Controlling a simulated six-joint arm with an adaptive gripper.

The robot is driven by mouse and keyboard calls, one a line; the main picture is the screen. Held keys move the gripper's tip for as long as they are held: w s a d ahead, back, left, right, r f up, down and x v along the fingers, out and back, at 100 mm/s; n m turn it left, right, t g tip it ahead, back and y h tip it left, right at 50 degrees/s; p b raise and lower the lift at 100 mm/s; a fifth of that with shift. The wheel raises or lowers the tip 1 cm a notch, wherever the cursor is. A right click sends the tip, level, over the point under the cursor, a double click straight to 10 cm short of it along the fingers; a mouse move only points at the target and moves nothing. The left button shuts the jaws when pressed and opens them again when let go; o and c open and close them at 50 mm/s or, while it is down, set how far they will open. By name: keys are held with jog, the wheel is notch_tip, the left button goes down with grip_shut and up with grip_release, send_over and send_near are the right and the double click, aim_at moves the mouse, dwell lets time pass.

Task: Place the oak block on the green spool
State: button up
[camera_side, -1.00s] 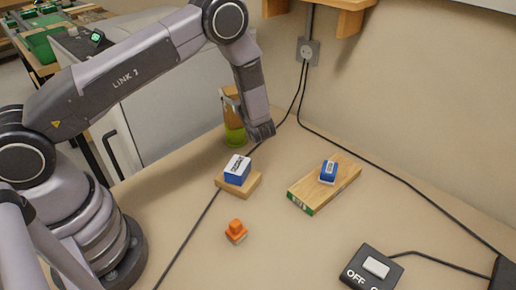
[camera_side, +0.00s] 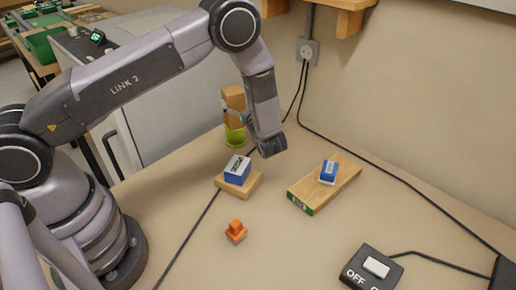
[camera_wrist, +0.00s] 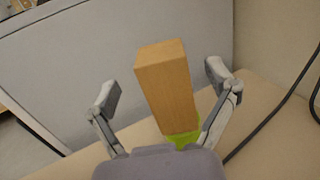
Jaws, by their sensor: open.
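The oak block (camera_side: 234,100) stands upright on the green spool (camera_side: 235,136) at the back of the bench, near the cabinet. In the wrist view the block (camera_wrist: 165,88) rises between my gripper's two fingers, with clear gaps on both sides. The spool (camera_wrist: 187,141) shows only partly beneath it there, and my gripper's body hides the rest. My gripper (camera_wrist: 165,84) is open and not touching the block in the wrist view. In the side view my wrist is just right of the block and the fingers are mostly hidden.
A blue box (camera_side: 237,169) sits on a small wooden board (camera_side: 254,184) in front of the spool. A longer board (camera_side: 310,194) at right carries a blue item (camera_side: 329,172). An orange piece (camera_side: 236,232), a switch box (camera_side: 370,268) and black cables lie on the bench.

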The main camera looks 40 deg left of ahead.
jog(key=v, duration=0.6)
jog(key=s+a+r+n+g+h, duration=0.35)
jog(key=s+r+n, duration=0.25)
jog(key=r, duration=0.2)
jog(key=s+a+r+n+g+h, duration=0.35)
jog(key=s+r+n+g, duration=0.2)
jog(key=r, duration=0.35)
jog(key=s+d+r+n+t+h, duration=0.2)
jog(key=s+r+n+t+h, duration=0.1)
jog(key=s, duration=0.6)
jog(key=s+d+r+n+t+h, duration=0.3)
jog(key=s+n+h, duration=0.3)
jog(key=s+n, duration=0.2)
jog(key=shift+s+d+r+t+h, duration=0.2)
jog(key=shift+s+r+t+h, duration=0.1)
jog(key=shift+s+r+t, duration=0.5)
